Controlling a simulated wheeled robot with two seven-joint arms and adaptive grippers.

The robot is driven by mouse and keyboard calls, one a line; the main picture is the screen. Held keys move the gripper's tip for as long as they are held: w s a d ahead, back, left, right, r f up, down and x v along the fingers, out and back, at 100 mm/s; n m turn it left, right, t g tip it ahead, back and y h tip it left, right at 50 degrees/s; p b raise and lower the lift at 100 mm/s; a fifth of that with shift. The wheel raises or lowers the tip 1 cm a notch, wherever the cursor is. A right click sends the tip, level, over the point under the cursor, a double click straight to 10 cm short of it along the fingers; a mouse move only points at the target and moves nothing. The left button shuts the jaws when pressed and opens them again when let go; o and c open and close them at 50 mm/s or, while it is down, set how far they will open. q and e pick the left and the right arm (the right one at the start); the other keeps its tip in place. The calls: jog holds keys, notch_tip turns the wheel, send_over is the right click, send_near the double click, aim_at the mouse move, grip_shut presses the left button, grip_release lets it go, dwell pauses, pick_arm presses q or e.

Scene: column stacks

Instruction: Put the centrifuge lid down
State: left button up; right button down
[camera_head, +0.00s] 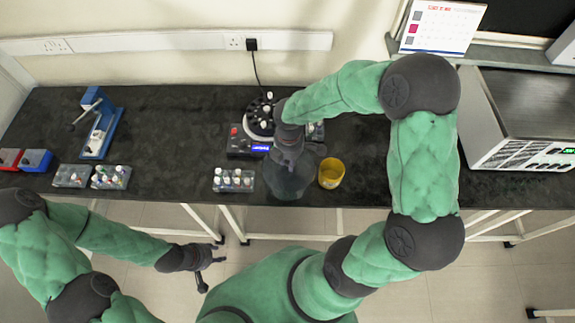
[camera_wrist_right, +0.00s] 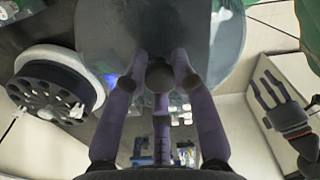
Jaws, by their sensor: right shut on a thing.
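The centrifuge lid (camera_head: 289,182), a smoky see-through disc, is in my right gripper (camera_head: 290,150). It appears over the front part of the dark bench; its height above the bench is hard to judge. In the right wrist view the lid (camera_wrist_right: 150,28) fills the top middle, and the fingers of my right gripper (camera_wrist_right: 160,78) close on its round knob. The centrifuge (camera_head: 246,140) stands behind, uncovered, its black rotor holding white tubes; the rotor also shows in the right wrist view (camera_wrist_right: 45,95). My left gripper (camera_head: 208,270) is open and empty in front of the bench.
A yellow cup (camera_head: 331,173) stands close to the right of the lid. A tube rack (camera_head: 233,180) is to its left. Further left are more racks (camera_head: 108,177), a blue device (camera_head: 99,125) and small boxes (camera_head: 35,160). A large metal appliance (camera_head: 525,120) stands at right.

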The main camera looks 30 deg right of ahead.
jog(key=shift+w+f, duration=0.25)
jog(key=shift+f, duration=0.05)
jog(key=shift+w+d+f+b, duration=0.15)
jog(key=shift+f+b, duration=0.15)
jog(key=shift+f, duration=0.6)
jog(key=shift+w+a+f+b, duration=0.1)
jog(key=shift+f+b, duration=0.2)
jog(key=shift+f, duration=0.55)
jog(key=shift+f, duration=0.2)
jog(key=c, duration=1)
grip_release()
jog(key=shift+r, duration=0.15)
jog(key=shift+r, duration=0.3)
notch_tip(320, 180, up, 12)
jog(key=p, duration=0.3)
jog(key=shift+f, duration=0.25)
